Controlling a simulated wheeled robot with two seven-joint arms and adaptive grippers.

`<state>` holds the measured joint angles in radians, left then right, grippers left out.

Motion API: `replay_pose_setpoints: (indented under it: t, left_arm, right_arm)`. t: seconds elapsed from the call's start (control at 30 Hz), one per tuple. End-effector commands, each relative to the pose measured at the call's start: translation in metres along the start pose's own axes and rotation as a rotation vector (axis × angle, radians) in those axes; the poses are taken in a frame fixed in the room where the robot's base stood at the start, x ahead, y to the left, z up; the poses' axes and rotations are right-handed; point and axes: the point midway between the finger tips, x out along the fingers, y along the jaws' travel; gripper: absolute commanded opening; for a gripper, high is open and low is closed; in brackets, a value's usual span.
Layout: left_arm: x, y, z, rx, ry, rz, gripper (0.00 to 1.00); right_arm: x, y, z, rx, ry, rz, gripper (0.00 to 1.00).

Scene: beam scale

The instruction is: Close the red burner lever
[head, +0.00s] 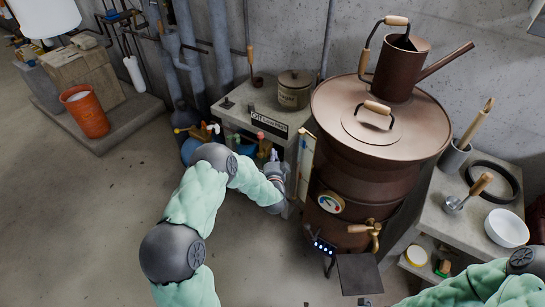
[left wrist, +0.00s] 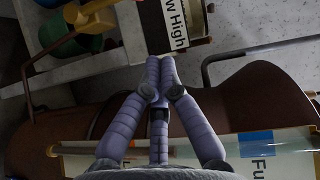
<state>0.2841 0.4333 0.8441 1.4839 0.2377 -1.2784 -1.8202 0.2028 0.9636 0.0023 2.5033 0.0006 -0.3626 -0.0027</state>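The burner's black-and-white label plate (head: 268,123), marked Off, Low and High, is on the front edge of the grey shelf unit left of the copper boiler (head: 365,180). Its "High" end shows in the left wrist view (left wrist: 176,22). I cannot clearly make out the red lever in either view. My left gripper (head: 276,172) is in front of the unit, below the plate and beside the boiler. In the left wrist view its fingertips (left wrist: 160,62) meet, with nothing visible between them, just short of the plate. My right gripper is out of view.
A gauge (head: 330,203) and a brass tap (head: 372,230) are on the boiler's front. A lidded pot (head: 294,88) stands on the unit. A side counter (head: 450,215) holds a white bowl (head: 507,228).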

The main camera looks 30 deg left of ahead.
Motion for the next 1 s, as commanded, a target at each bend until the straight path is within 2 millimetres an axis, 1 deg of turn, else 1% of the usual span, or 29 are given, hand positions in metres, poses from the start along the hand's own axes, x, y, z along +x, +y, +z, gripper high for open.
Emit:
replay_pose_setpoints:
  t: [0.03,0.1,0.37,0.4,0.5,0.7,1.0]
  left_arm:
    - [0.011,0.003,0.001,0.000,-0.001,-0.001,0.00]
    - [0.024,0.003,0.001,0.000,0.000,-0.001,0.00]
    - [0.071,0.004,0.000,-0.002,0.001,0.001,0.00]
    - [0.076,0.003,0.005,-0.001,-0.001,0.000,0.00]
    - [0.086,0.003,0.016,-0.002,-0.001,0.002,0.00]
    - [0.097,0.002,0.026,-0.002,0.001,0.003,0.00]
    - [0.099,0.001,0.028,-0.002,0.003,0.004,0.00]
  right_arm:
    - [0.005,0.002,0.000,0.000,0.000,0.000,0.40]
    - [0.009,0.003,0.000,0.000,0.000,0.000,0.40]
    - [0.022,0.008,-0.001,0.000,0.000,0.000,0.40]
    - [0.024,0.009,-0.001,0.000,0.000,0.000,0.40]
    - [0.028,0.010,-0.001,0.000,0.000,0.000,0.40]
    - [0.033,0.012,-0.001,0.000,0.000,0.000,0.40]
    - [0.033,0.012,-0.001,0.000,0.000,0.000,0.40]
